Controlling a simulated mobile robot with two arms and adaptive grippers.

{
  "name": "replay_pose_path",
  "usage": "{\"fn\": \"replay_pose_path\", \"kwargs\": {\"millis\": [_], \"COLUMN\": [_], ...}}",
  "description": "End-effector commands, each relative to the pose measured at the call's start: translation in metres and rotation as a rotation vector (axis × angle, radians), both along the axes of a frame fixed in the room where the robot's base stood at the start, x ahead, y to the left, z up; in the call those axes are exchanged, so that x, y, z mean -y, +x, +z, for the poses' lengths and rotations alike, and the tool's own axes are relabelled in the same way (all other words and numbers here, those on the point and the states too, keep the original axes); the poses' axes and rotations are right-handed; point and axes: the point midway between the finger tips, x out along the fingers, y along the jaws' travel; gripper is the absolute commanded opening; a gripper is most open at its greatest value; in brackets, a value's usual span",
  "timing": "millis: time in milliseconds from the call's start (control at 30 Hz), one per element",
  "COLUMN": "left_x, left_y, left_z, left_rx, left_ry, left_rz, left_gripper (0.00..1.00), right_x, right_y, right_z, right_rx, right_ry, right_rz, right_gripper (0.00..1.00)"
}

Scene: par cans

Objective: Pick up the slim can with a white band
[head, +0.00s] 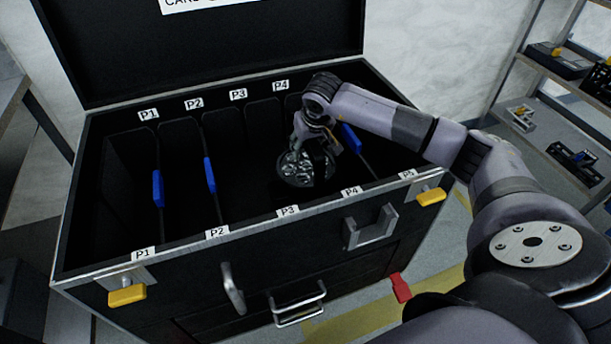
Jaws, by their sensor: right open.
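A dark round can (296,172) with a shiny silver inner face sits in the open case (180,244), in the area between the P3 and P4 labels. I cannot make out a white band on it. My right gripper (318,150) is open, pointing down over the can's upper right part. Its fingers hide some of the can, and I cannot tell whether they touch it. My left gripper is not in view.
Dark dividers with blue edge pieces (158,188) split the case into labelled slots; the left slots look empty. The raised lid (210,40) stands behind. Yellow latches (127,295) and handles stick out in front. Shelves (560,90) with small items stand at right.

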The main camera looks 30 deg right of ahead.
Motion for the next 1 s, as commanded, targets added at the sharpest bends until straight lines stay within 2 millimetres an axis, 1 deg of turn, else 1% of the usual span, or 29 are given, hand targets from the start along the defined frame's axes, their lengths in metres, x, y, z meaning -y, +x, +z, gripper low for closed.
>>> {"fn": "replay_pose_path", "kwargs": {"millis": [33,67,700,1000], "left_x": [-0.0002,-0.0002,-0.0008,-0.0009], "left_y": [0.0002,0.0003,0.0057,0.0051], "left_z": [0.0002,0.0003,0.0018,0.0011], "left_rx": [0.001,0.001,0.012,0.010], "left_ry": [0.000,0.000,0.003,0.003], "left_rz": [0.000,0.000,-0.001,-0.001], "left_gripper": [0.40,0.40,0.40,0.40], "right_x": [0.0001,0.0001,0.0001,0.0001], "right_y": [0.0000,0.0000,0.0000,0.0000], "right_z": [0.0001,0.0001,0.0000,0.0000], "right_rx": [0.000,0.000,0.000,0.000], "right_ry": [0.000,0.000,0.000,0.000], "right_rz": [0.000,0.000,0.000,-0.001], "right_gripper": [0.45,0.43,0.00,0.00]}}
